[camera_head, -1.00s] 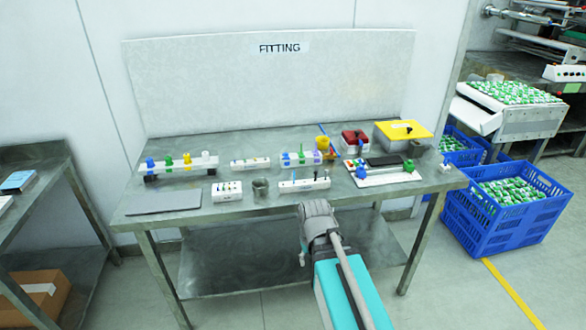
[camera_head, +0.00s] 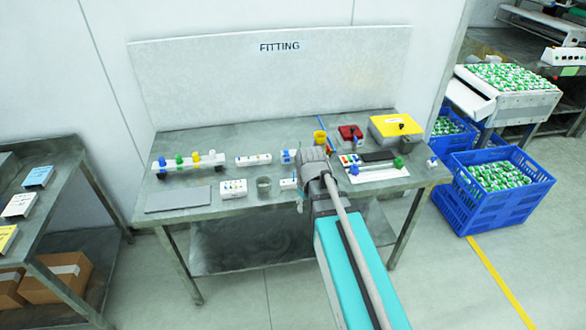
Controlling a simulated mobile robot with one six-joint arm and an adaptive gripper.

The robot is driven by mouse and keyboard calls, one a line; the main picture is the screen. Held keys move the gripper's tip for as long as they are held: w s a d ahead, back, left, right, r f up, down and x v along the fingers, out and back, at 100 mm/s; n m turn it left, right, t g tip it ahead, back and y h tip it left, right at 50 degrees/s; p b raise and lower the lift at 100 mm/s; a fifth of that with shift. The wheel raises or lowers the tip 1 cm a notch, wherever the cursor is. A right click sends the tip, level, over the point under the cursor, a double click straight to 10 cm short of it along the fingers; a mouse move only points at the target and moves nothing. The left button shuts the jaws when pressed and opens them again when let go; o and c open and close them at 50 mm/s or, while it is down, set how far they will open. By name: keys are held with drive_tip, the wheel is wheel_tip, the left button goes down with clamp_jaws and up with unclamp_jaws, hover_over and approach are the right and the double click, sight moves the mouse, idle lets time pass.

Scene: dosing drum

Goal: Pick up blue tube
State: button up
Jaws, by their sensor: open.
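Several blue pieces could be the blue tube, and they are too small to tell apart by kind. A thin blue rod (camera_head: 321,124) leans out behind the yellow cup (camera_head: 320,138) at the back. A blue-topped piece (camera_head: 162,162) stands at the left end of the white rack (camera_head: 204,167). Another blue piece (camera_head: 285,156) is in a small white holder, partly behind my arm, and a blue knob (camera_head: 354,169) is on the white board at right. My gripper (camera_head: 302,222) is empty at the table's front edge, and its fingers are hard to make out.
The table (camera_head: 225,147) also holds a grey mat (camera_head: 178,199), a grey cup (camera_head: 263,186), a white block (camera_head: 233,189), a red box (camera_head: 350,132) and a yellow-lidded box (camera_head: 396,127). Blue crates (camera_head: 490,200) stand on the floor at right. A side table (camera_head: 62,205) is at left.

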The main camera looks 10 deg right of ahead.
drive_tip(key=w+r+n+p, duration=0.3)
drive_tip(key=w+r+n, duration=0.2)
drive_tip(key=w, duration=0.3)
drive_tip(key=n, duration=1.2)
hover_over(294, 178)
drive_tip(key=shift+w+g+p, duration=0.2)
drive_tip(key=shift+g+p, duration=0.1)
drive_tip(key=shift+p, duration=0.05)
wheel_tip(294, 178, down, 9)
drive_tip(key=b, duration=0.8)
drive_tip(key=shift+r+b, duration=0.15)
drive_tip(key=shift+b, duration=0.2)
drive_tip(key=shift+f+b, duration=2.6)
clamp_jaws()
